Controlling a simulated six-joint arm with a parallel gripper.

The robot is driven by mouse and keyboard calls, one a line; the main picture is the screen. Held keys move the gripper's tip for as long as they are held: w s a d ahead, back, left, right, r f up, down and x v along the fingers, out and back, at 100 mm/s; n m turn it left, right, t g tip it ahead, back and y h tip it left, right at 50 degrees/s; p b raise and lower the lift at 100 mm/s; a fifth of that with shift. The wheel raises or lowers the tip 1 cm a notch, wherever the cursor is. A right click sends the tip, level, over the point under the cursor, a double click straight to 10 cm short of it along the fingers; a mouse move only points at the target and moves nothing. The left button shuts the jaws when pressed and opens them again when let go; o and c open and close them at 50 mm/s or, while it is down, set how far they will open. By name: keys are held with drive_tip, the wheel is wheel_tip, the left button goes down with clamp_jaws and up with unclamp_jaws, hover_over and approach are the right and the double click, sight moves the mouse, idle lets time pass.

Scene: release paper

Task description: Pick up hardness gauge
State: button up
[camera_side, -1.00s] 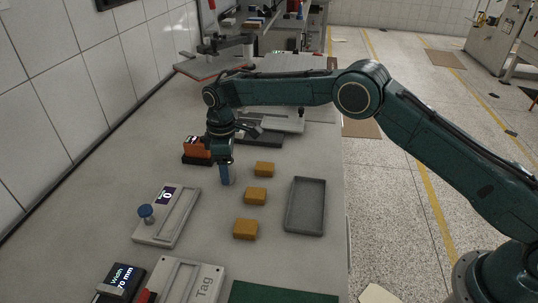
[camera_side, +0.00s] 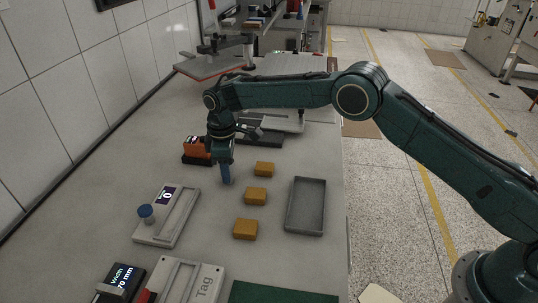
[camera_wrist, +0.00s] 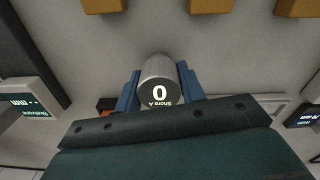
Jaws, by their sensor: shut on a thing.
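The hardness gauge (camera_wrist: 158,91) is a grey cylinder with a dark round face that reads "0" and "Shore A". It sits between the two blue fingers of my gripper (camera_wrist: 159,80), which are shut on its sides. In the side view my gripper (camera_side: 227,180) points down, low over the grey bench, left of the amber blocks. The gauge is hard to make out there behind the fingers. I cannot tell whether it touches the bench.
Three amber blocks (camera_side: 255,196) lie in a row right of my gripper, with a dark grey tray (camera_side: 291,206) beyond them. An orange-and-black device (camera_side: 195,148) stands close behind-left. A gauge with a blue knob (camera_side: 147,213) lies nearer the camera.

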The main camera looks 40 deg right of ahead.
drive_tip(key=shift+r, duration=5.05)
drive_tip(key=o, duration=0.4)
drive_tip(key=shift+c, duration=1)
drive_tip(key=s+d+f, duration=0.1)
drive_tip(key=s+d, duration=0.1)
drive_tip(key=s, duration=0.7)
drive_tip(key=shift+s+d+f, duration=0.25)
drive_tip(key=shift+s+f, duration=0.05)
drive_tip(key=shift+f, duration=0.05)
